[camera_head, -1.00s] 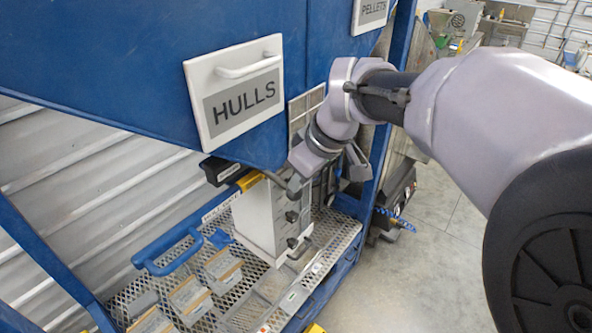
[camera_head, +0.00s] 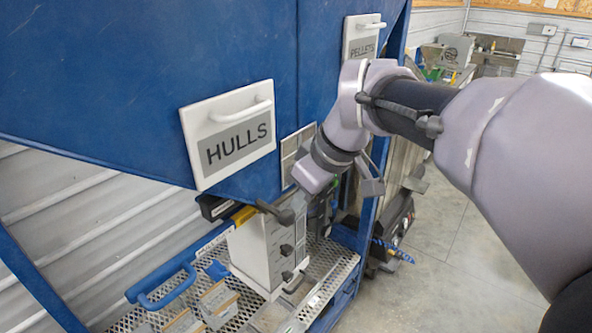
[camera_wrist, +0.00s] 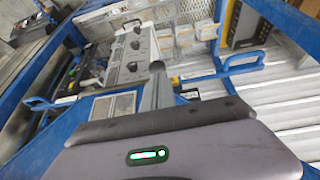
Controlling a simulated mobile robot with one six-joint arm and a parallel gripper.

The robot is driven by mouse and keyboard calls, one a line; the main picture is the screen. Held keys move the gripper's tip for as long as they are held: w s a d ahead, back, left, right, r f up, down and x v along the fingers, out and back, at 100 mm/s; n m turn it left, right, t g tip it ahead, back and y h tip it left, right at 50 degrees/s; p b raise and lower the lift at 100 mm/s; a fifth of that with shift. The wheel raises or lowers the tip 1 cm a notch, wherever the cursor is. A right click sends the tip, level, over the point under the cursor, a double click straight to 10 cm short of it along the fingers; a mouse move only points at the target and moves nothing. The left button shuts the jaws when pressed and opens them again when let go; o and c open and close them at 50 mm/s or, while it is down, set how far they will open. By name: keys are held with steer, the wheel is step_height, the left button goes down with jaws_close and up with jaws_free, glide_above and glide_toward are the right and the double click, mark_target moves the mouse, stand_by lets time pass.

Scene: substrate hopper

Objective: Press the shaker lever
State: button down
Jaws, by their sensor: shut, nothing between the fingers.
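A pale grey box (camera_head: 257,255) with several dark knobs on its side stands on the perforated shelf under the blue hopper. A black part (camera_head: 214,207) with a yellow piece (camera_head: 243,215) sits just behind and left of the box's top; they also show in the wrist view, the yellow piece (camera_wrist: 190,95) beside my finger. I cannot tell for sure which part is the shaker lever. My gripper (camera_head: 272,212) is shut and empty, at the top of the box. Its closed fingertips (camera_wrist: 157,67) point over the box in the wrist view. Contact cannot be made out.
The blue hopper wall with the white HULLS panel (camera_head: 229,133) rises close above my gripper. A blue handle (camera_head: 165,290) sticks out at the shelf's left, near small containers (camera_head: 217,304). A blue frame post stands right of the box. Concrete floor (camera_head: 440,260) is clear at right.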

steer(key=v, duration=0.4)
steer(key=shift+r, duration=0.3)
steer(key=shift+s+d, duration=0.1)
stand_by(0.4)
